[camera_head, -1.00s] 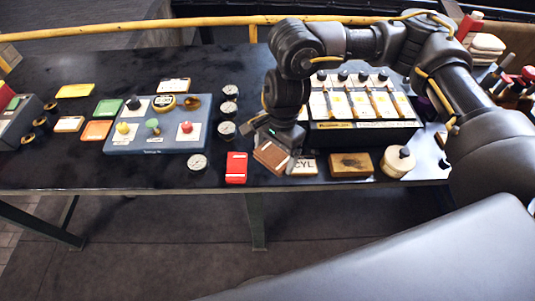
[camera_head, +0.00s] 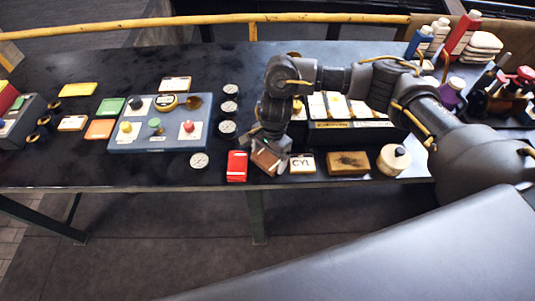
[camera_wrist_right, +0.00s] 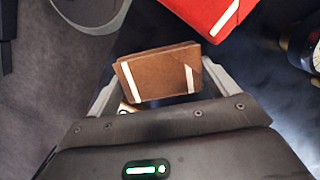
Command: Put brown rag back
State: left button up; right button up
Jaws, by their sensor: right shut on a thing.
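The brown rag (camera_head: 265,160) is a small folded brown block with pale bands, near the table's front edge, just right of a red folded cloth (camera_head: 237,166). My right gripper (camera_head: 268,158) is over it from above, shut on it. In the right wrist view the rag (camera_wrist_right: 158,75) sits between the two fingers of the gripper (camera_wrist_right: 160,88). The red cloth (camera_wrist_right: 205,15) lies beyond it there. I cannot tell whether the rag touches the table. My left gripper is not in view.
A CYL card (camera_head: 302,163), a wooden block (camera_head: 348,163) and a round lidded pot (camera_head: 393,159) line the front edge to the right. Several gauges and a blue control panel (camera_head: 155,137) stand to the left. Bottles (camera_head: 460,38) stand at the back right.

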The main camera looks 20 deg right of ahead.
jog(key=shift+f, duration=0.15)
jog(key=o, duration=0.8)
jog(key=shift+r, duration=0.35)
notch_tip(320, 180, up, 12)
jog(key=d+b, duration=0.1)
jog(key=b, duration=0.2)
jog(key=shift+w+d+f, duration=0.2)
jog(key=shift+w+d, duration=0.05)
jog(key=shift+w, duration=0.2)
